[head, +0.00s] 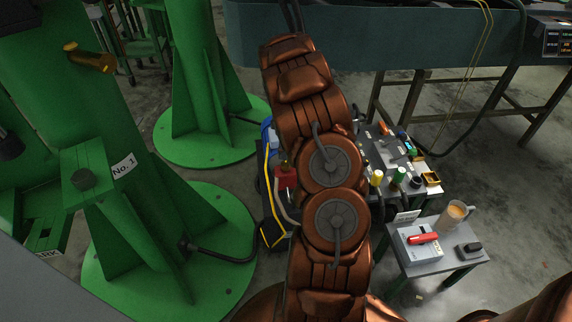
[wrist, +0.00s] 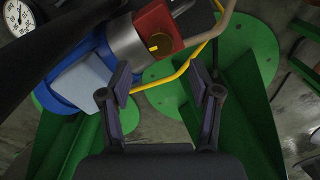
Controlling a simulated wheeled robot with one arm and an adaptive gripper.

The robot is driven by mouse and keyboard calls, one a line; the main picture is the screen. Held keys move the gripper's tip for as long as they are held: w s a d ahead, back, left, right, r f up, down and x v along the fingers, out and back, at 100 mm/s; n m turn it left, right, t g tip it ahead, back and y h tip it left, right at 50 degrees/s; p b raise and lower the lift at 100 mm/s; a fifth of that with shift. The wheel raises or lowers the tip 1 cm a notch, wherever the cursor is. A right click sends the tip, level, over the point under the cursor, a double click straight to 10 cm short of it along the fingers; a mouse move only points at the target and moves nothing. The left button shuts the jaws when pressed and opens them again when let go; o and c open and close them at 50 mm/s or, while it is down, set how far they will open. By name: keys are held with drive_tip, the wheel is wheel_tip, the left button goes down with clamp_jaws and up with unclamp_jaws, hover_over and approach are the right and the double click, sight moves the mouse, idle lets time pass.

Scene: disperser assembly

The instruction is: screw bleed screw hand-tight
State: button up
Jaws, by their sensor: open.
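In the wrist view a round brass-coloured knob (wrist: 159,44) sits on a red block (wrist: 155,24). It looks like the bleed screw, but its thread and seating are hidden. The block adjoins a silver collar and a blue cylinder (wrist: 80,85). My gripper (wrist: 160,84) is open and empty, its two fingers apart, with the knob beyond and above the fingertips in the picture. A yellow tube (wrist: 180,72) crosses between and beyond the fingers. In the head view the red block (head: 286,178) shows just left of my arm, which hides my gripper.
Green stands with round bases (head: 205,132) fill the left side. A grey tool table (head: 395,150) stands right of my arm. A pressure gauge (wrist: 18,16) shows in the wrist view's corner.

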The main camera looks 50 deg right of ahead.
sight(286, 163)
wheel_tip(286, 163, down, 7)
drive_tip(key=shift+f, duration=0.2)
idle(0.3)
drive_tip(key=c, duration=1.1)
drive_tip(key=shift+c, duration=0.2)
